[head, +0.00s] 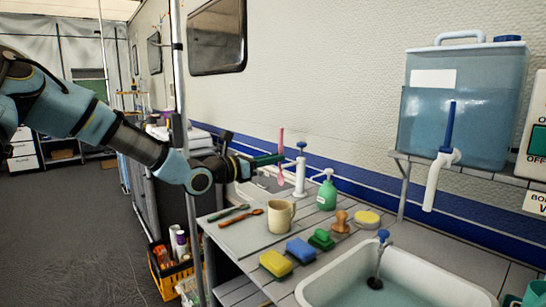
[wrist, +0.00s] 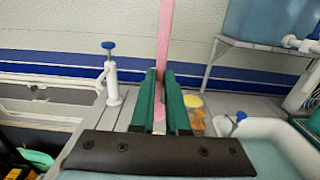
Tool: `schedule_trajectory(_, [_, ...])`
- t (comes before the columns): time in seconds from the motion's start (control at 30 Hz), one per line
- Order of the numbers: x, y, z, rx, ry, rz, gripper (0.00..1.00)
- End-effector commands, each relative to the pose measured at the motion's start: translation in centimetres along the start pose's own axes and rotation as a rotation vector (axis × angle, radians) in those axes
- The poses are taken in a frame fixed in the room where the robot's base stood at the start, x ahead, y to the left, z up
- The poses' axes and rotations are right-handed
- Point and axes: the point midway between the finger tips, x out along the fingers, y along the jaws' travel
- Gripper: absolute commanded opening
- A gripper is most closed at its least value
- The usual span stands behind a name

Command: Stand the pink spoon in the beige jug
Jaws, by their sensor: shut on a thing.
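The pink spoon (head: 281,141) is upright in my gripper (head: 272,160), above the counter. It also shows in the wrist view (wrist: 165,35), rising between the two green fingers (wrist: 160,98), which are shut on it. Its lower end shows below the fingers in the head view. The beige jug (head: 279,218) stands upright on the counter, below the gripper and a little to the front, with its handle to the right. The spoon is apart from the jug. I cannot see the jug in the wrist view.
A sink (head: 400,293) is at front right.

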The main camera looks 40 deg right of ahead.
Motion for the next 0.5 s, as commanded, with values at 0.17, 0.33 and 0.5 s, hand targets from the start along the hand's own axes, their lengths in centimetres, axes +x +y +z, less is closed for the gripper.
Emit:
schedule_trajectory(0.17, [0.0, 0.0, -1.7, -0.001, 0.0, 0.0, 0.0])
schedule_trajectory(0.33, [0.0, 0.0, -3.0, 0.0, 0.0, 0.0, 0.0])
schedule_trajectory(0.5, [-0.1, 0.0, -4.3, -0.001, 0.0, 0.0, 0.0])
